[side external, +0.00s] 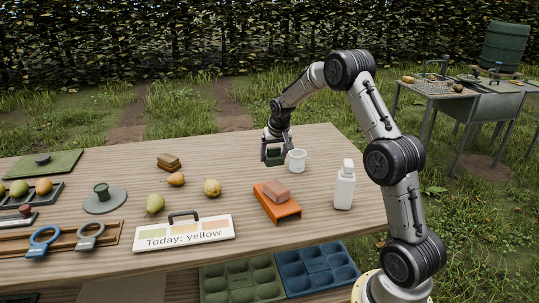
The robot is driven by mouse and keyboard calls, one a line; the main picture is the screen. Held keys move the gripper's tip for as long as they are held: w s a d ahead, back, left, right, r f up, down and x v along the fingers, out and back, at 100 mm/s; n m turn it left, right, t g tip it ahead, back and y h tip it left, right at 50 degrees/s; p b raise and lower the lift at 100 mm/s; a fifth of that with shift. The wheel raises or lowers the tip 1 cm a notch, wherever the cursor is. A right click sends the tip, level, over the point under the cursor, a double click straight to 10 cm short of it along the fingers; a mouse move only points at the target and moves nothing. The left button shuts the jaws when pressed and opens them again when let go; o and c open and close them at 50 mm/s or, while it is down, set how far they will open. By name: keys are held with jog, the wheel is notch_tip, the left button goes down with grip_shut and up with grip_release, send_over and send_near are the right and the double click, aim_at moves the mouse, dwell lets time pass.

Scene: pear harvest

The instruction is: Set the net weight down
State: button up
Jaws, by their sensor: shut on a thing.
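My gripper (274,152) points down over the back right part of the table, just left of the white cup (297,161). It is shut on a small dark block, the net weight (273,157), which sits between the fingers. The weight is low, close to the tabletop; I cannot tell whether it touches the wood. The fingers hide part of it.
An orange stand (277,208) with a reddish block (276,191) and a white bottle (344,187) stand in front. Pears (212,187), a brown block (169,162) and a "Today: yellow" sign (184,233) lie left. Wood behind the gripper is clear.

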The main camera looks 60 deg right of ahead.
jog(key=shift+s+a+r, duration=0.2)
jog(key=shift+s, duration=0.15)
jog(key=shift+d+r+m, duration=0.2)
jog(key=shift+d+m, duration=0.1)
jog(key=shift+m, duration=0.5)
jog(key=s+d+f+m+g+h, duration=0.15)
jog(key=s+d+m, duration=0.25)
jog(key=s+d, duration=0.45)
jog(key=s+d+f+m+g, duration=0.15)
jog(key=s+d+m, duration=0.35)
jog(key=d, duration=0.6)
jog(key=shift+n, duration=0.6)
jog(key=f, duration=0.2)
jog(key=s+f, duration=0.1)
jog(key=f, duration=0.2)
jog(key=shift+s+d+f, duration=0.1)
jog(key=shift+s+f, duration=0.2)
jog(key=shift+f, duration=2.25)
jog(key=shift+f, duration=0.15)
